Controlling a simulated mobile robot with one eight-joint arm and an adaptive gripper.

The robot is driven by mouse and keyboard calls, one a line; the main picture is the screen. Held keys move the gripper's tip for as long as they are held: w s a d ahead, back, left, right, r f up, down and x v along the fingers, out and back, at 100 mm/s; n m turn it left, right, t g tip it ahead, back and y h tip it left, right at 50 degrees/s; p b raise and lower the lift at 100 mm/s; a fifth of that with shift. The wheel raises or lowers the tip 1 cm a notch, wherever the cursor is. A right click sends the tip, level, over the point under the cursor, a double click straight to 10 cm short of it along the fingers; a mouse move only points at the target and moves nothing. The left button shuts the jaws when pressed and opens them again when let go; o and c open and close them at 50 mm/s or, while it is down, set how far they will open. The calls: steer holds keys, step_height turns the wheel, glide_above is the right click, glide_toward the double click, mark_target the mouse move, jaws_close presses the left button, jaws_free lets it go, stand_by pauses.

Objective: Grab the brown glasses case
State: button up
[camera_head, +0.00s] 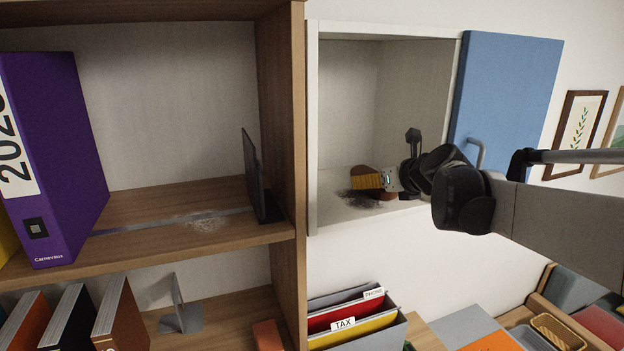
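A brown rounded object (361,170), which looks like the glasses case, lies on the floor of the open white wall cabinet (340,215). It is mostly hidden behind my gripper. My gripper (357,182) reaches into the cabinet from the right, with a yellow finger part in front of the brown object. A bit of brown also shows below and right of the finger. I cannot tell whether the fingers are closed on it or only beside it. A dark shadow lies under the gripper.
The cabinet's blue door (505,90) stands open at the right, close to my arm. A wooden shelf unit (280,120) with a purple binder (55,150) stands at the left. Below are a file holder (352,320) and trays. The rest of the cabinet inside looks empty.

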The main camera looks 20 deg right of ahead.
steer(key=c, duration=0.7)
steer(key=shift+c, duration=0.2)
